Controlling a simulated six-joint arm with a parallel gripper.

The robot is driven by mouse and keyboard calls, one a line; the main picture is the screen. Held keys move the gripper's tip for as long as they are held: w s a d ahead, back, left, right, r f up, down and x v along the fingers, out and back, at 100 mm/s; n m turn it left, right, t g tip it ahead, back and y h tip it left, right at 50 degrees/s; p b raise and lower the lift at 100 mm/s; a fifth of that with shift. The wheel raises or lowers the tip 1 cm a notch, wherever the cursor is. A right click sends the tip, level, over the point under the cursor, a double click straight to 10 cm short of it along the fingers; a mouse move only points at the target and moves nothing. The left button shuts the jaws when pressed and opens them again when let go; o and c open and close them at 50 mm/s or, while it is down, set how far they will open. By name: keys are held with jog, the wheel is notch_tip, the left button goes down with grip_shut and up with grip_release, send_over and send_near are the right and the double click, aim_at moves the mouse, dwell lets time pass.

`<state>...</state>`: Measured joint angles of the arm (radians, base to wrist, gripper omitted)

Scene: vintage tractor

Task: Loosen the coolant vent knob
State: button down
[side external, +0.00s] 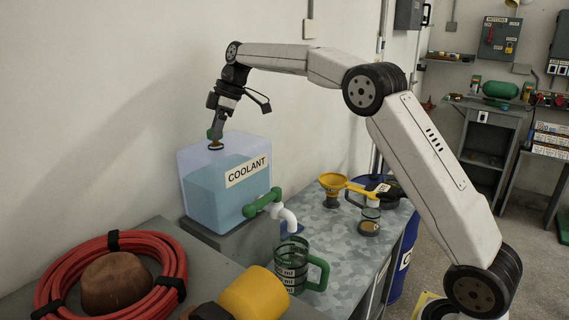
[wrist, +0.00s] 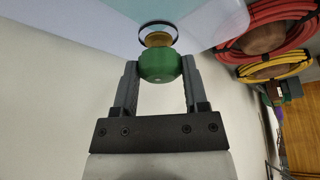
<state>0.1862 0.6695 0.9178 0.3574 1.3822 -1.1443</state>
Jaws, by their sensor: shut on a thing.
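The coolant vent knob (wrist: 160,66) is green and sits above a brass-coloured stem and a dark ring in the wrist view. In the side view the knob (side external: 214,134) is on top of the translucent coolant tank (side external: 205,205), which holds blue liquid and bears a COOLANT label. My gripper (wrist: 160,72) is shut on the knob, with one finger on each side of it. In the side view my gripper (side external: 216,128) points down at the tank top from above. Whether the knob's thread is loose cannot be told.
A green-handled tap (side external: 262,203) with a white spout projects from the tank's front above a green-handled measuring jug (side external: 291,264). A yellow funnel (side external: 333,184) stands on the bench at right. A red hose coil (side external: 50,292) lies in front. The wall is close behind the tank.

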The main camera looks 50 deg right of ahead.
jog(key=shift+f+n+g, duration=0.1)
jog(key=shift+n+g, duration=0.4)
jog(key=shift+n, duration=0.8)
jog(key=shift+y, duration=0.3)
jog(key=shift+c, duration=0.5)
grip_release()
jog(key=shift+w, duration=0.1)
jog(key=shift+d+r, duration=0.1)
jog(key=shift+r, duration=0.1)
jog(key=v, duration=0.7)
jog(key=shift+d+r, duration=0.1)
jog(key=shift+r, duration=0.1)
